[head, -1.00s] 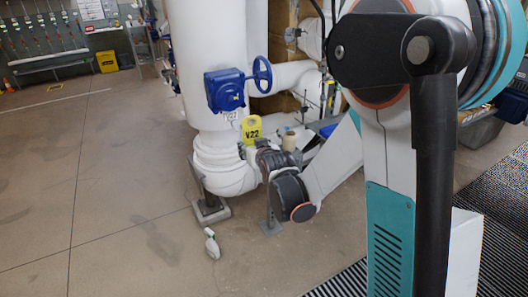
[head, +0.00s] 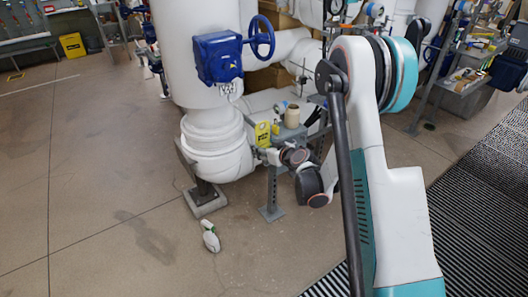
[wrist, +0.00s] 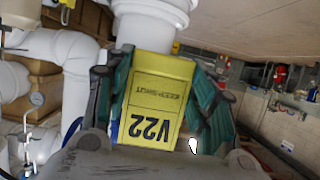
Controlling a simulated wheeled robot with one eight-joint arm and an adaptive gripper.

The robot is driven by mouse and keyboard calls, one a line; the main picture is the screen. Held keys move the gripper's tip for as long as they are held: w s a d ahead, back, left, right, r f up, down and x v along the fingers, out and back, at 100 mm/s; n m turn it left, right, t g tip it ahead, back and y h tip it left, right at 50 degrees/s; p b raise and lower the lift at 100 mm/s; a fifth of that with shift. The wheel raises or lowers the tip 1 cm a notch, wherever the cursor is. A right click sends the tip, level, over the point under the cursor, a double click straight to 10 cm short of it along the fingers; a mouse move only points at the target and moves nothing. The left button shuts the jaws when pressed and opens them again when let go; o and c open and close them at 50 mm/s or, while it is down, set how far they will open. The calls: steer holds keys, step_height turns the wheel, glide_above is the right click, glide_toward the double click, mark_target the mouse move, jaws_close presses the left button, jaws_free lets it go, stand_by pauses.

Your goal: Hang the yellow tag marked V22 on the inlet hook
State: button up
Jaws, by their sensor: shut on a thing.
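The yellow tag marked V22 (wrist: 155,105) is held between the two fingers of my gripper (wrist: 160,90) in the wrist view, its lettering upside down there. In the head view the tag (head: 262,134) stands above my gripper (head: 268,153), to the right of the white pipe elbow and below the blue valve (head: 218,57). The tag is apart from the valve. I cannot make out the inlet hook; small metal pieces (head: 228,88) under the valve are too small to tell.
A thick white pipe (head: 215,145) stands just left of my gripper. A grey stand with a brown roll (head: 292,115) is close behind it. A white spray bottle (head: 210,237) is on the floor. The floor at left is open.

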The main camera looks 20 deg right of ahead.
steer(key=w+a, duration=0.2)
steer(key=w, duration=0.5)
steer(key=shift+a, duration=0.15)
stand_by(0.5)
